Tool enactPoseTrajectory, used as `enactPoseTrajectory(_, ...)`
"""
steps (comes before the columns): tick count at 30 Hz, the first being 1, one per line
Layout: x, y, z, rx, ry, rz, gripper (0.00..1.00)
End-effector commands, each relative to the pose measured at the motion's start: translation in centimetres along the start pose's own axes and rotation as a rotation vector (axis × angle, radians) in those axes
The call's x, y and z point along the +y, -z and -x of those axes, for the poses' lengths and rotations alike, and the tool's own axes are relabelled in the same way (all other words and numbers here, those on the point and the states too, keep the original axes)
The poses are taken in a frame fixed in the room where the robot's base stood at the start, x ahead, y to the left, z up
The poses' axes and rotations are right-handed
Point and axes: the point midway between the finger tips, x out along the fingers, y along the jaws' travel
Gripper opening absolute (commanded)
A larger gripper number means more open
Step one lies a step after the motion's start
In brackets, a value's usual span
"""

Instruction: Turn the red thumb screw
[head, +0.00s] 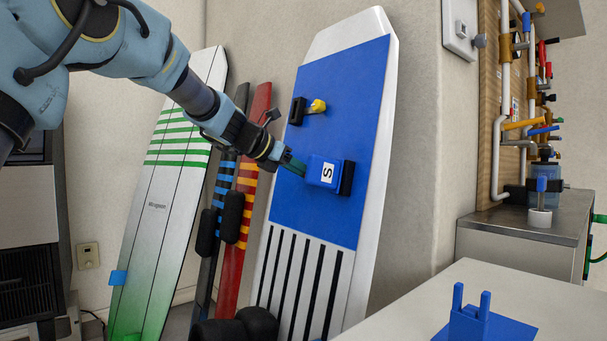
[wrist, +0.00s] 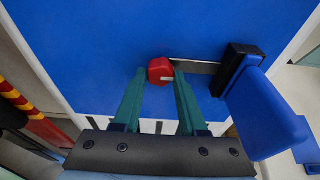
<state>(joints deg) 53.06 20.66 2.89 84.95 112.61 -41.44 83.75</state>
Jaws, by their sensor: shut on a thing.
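The red thumb screw (wrist: 160,70) is a small faceted knob with a pale mark, in front of a blue panel in the wrist view. My gripper (wrist: 159,78) has its two green fingertips closed on either side of it. A thin metal strip (wrist: 195,67) runs from beside the screw to a black bracket (wrist: 236,68). In the head view my gripper (head: 291,162) reaches the blue panel (head: 345,90) on a white leaning board. The screw cannot be made out there, near the fingertips. A blue block marked S (head: 318,170) is just right of the fingertips.
The blue block (wrist: 265,112) stands out close to the right finger in the wrist view. A yellow knob (head: 318,105) on a black mount is higher on the panel. Other boards (head: 170,170) lean at left. A white table (head: 440,305) is at lower right.

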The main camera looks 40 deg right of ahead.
Motion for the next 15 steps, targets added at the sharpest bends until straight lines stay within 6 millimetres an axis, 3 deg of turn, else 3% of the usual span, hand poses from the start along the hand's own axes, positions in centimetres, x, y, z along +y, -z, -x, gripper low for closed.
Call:
enactPoseTrajectory(5,0.00,0.18,-0.06,0.003,0.001,-0.001,0.00)
enactPoseTrajectory(6,0.00,0.18,-0.06,0.003,0.001,0.000,0.45)
enactPoseTrajectory(13,0.00,0.08,-0.03,0.001,0.001,0.000,0.71)
enactPoseTrajectory(15,0.00,0.06,-0.03,0.001,0.001,0.000,0.71)
